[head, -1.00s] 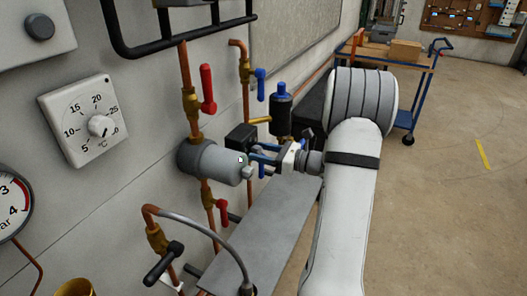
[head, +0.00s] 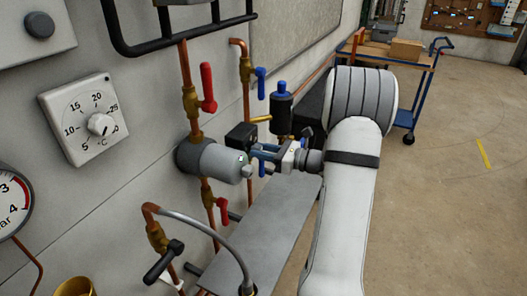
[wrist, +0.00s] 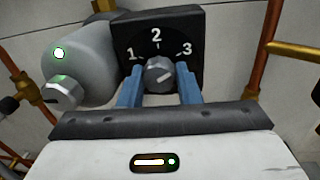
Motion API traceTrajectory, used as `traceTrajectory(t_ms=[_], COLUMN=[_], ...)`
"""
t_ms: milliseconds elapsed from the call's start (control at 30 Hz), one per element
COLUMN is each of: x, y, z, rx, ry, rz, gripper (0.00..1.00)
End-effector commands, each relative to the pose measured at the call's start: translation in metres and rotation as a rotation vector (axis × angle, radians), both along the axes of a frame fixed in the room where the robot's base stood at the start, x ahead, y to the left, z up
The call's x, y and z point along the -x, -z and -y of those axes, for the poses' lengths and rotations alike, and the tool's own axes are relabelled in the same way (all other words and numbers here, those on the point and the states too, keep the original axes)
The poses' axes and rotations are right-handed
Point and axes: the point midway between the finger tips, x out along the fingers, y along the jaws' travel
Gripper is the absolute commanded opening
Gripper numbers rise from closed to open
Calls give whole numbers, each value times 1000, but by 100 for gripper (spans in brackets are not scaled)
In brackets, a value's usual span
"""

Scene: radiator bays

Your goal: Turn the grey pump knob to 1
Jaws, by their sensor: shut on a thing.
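The grey pump knob (wrist: 160,73) sits on the front of a black box with a dial marked 1, 2 and 3 (wrist: 185,35). 1 is at the left, 2 at the top and 3 at the right. A light mark on the knob appears to slant up to the right; its exact setting is hard to tell. My gripper (wrist: 160,85) has one blue finger on each side of the knob and is shut on it. In the head view my gripper (head: 257,158) reaches the pump from the right, and its fingers hide the knob.
The grey pump body (head: 210,160) with a lit green lamp is close left of my gripper. Red-handled valves (head: 208,88), a blue-handled valve (head: 261,83) and copper pipes surround it. A grey bench (head: 265,215) lies below. Open floor (head: 450,200) is to the right.

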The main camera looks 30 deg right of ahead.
Motion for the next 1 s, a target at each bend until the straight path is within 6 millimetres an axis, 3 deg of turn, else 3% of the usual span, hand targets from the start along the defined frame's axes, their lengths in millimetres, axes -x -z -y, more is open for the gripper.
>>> traceTrajectory(t_ms=[367,1000], x=[1,1], y=[5,7], z=[0,0], rx=[144,619], ry=[-1,-1], rz=[114,485], gripper=[8,8])
